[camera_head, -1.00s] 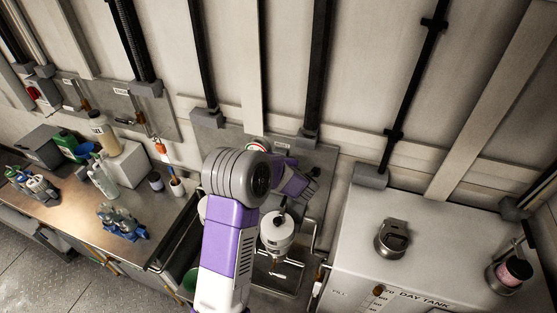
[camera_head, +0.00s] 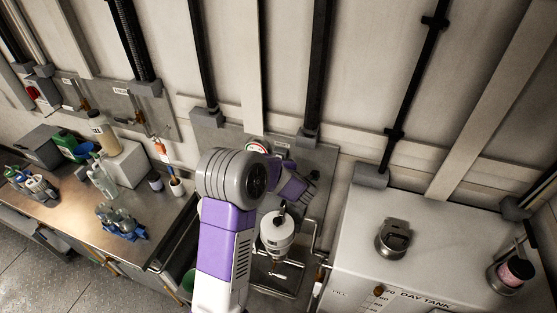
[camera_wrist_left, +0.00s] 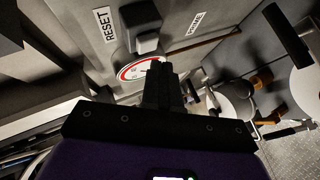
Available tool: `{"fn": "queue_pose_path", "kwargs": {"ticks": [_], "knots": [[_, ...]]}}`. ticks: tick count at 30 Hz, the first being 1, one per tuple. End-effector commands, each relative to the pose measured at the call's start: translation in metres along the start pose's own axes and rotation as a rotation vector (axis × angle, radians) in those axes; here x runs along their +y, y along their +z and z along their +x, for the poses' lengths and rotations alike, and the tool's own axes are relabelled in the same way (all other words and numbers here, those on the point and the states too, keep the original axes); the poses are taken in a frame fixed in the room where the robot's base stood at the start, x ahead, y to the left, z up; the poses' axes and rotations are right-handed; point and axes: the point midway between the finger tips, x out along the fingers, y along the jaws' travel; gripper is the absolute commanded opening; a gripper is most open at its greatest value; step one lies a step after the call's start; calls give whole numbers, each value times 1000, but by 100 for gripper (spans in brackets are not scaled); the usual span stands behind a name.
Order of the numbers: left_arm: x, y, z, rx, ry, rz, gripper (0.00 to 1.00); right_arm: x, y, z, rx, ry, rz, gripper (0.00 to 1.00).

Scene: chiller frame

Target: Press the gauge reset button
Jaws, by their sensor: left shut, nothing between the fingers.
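The round gauge (camera_head: 256,147), with a red-rimmed white dial, is on a grey wall panel (camera_head: 213,131). In the left wrist view the gauge dial (camera_wrist_left: 136,71) is partly hidden behind my left gripper (camera_wrist_left: 160,68). The fingers are shut and empty, in front of the dial's edge. A "RESET" label (camera_wrist_left: 105,25) is on the panel, beside a dark block (camera_wrist_left: 138,16) that may be the button; I cannot tell. In the head view my left gripper (camera_head: 312,179) is right of and below the gauge, its fingertips unclear. My right gripper is not in view.
A white cylindrical housing (camera_head: 277,232) stands below the gripper. The day tank (camera_head: 440,245) is at right. A bench (camera_head: 75,205) with bottles is at left. Pipes (camera_head: 205,60) run down the wall above the panel.

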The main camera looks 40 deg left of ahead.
Motion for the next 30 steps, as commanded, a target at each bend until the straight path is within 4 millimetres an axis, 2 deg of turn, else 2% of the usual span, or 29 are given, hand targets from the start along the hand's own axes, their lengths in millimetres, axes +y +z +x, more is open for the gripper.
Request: {"fn": "queue_pose_path", "kwargs": {"ticks": [5,18,30], "knots": [[-3,-2,-3,0,-1,0,0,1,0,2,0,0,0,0],[-24,-23,-32,-1,-1,1,0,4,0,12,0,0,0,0],[-26,-25,-35,0,0,1,0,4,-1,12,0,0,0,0]]}}
